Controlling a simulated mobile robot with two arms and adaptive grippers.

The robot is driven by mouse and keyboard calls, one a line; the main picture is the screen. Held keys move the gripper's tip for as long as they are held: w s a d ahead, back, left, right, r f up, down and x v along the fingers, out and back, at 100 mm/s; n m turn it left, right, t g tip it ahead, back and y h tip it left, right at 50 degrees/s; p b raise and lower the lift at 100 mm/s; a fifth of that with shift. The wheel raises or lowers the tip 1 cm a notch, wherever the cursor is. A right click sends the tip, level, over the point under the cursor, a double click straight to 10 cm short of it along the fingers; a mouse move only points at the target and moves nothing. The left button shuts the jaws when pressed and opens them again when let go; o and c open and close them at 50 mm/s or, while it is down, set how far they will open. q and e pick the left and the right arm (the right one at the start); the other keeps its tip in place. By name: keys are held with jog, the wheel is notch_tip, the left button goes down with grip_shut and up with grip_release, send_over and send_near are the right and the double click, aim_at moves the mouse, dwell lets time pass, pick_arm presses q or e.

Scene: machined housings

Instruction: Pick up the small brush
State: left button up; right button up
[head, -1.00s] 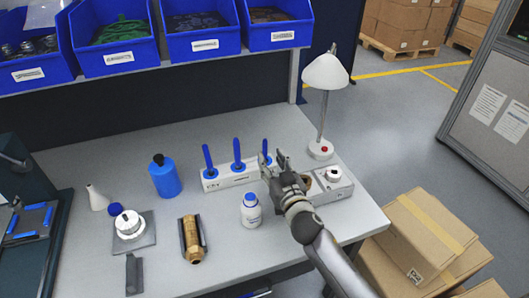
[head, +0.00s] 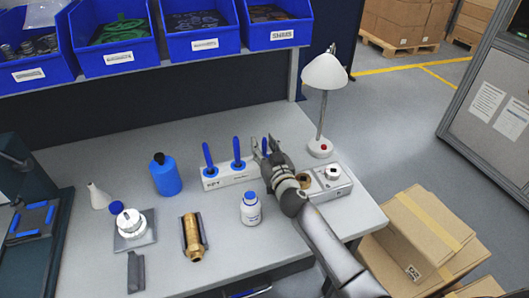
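A white holder block (head: 232,176) stands on the bench with three blue-handled tools upright in it, which look like the brushes. The left handle (head: 208,154) and the middle handle (head: 236,149) show clearly. The right handle (head: 264,146) shows only in part, between the fingers of my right gripper (head: 264,146). That gripper is open at the right end of the holder, and its fingers appear on either side of the handle. I cannot tell whether they touch it. The bristles are hidden in the holder. My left gripper is not in view.
A white bottle (head: 251,209) stands in front of the holder and a blue bottle (head: 165,174) to its left. A lamp (head: 321,148) and a grey fixture (head: 335,185) are on the right. A brass part (head: 193,238) lies in front. Blue bins (head: 202,42) are above.

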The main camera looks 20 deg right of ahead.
aim_at(264, 137)
grip_shut()
jog(key=shift+r, duration=0.15)
jog(key=shift+r, duration=1.5)
jog(key=s+a+r, duration=0.3)
jog(key=s+r, duration=0.6)
jog(key=s, duration=0.4)
jog(key=shift+s+r, duration=0.3)
jog(key=shift+r, duration=0.1)
